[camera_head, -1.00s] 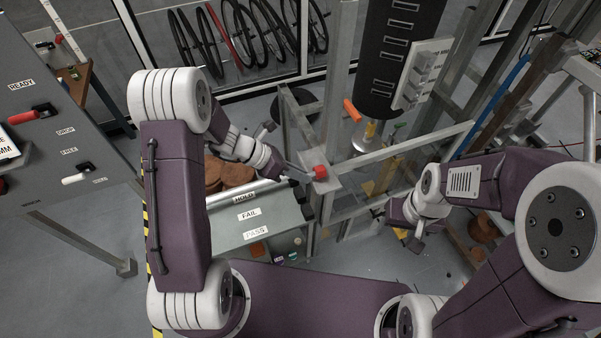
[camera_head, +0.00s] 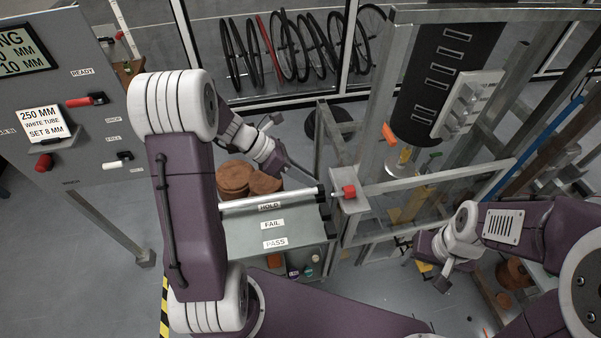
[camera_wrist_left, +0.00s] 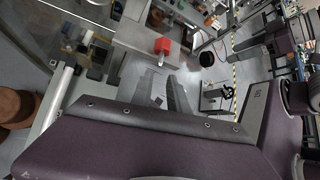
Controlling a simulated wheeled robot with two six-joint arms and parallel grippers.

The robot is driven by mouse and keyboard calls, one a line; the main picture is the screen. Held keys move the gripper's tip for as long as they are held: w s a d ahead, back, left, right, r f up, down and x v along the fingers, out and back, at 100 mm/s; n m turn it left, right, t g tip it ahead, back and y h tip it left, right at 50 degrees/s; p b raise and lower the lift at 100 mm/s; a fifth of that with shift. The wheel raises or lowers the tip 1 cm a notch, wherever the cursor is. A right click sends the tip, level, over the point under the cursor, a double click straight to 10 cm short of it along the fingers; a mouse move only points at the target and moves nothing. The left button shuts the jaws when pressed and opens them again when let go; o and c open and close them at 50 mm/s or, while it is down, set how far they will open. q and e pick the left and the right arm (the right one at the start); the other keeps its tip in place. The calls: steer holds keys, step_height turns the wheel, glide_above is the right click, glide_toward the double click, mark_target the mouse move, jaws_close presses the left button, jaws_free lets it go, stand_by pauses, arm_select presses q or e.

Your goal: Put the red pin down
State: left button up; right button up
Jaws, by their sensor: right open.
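The red pin (camera_head: 349,191) sits at a plate on the grey metal frame (camera_head: 345,177), its thin shank pointing left. It also shows in the left wrist view (camera_wrist_left: 163,46) as a red block with a short pale shank. My left gripper (camera_head: 290,148) is open, its two fingers spread apart, left of and above the pin. Its near fingertip is apart from the pin in the head view. In the left wrist view, the grey fingers (camera_wrist_left: 165,90) have a gap between them and nothing held. My right gripper (camera_head: 447,272) is low at the right, open and away from the pin.
A bench (camera_head: 286,259) labelled HOLD, FAIL and PASS stands below my left gripper. A pale tube (camera_head: 268,197) lies along its back edge, near brown round pieces (camera_head: 235,178). A grey control panel (camera_head: 100,135) stands at left.

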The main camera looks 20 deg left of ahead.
arm_select(q)
steer(key=s+a+f+m+g+y, duration=0.15)
steer(key=s+m+y, duration=0.45)
steer(key=m, duration=0.7)
steer(key=s+a+f+m+t+y, duration=0.1)
steer(key=s+f+m+y, duration=0.2)
steer(key=s+m, duration=0.65)
step_height(320, 180, down, 5)
steer(key=w+m+b, duration=0.3)
steer(key=b, duration=0.2)
steer(key=shift+a+f+b, duration=0.15)
steer(key=shift+a+b, duration=0.2)
steer(key=shift+a, duration=0.1)
steer(key=shift+s+g, duration=0.1)
steer(key=shift+g, duration=0.15)
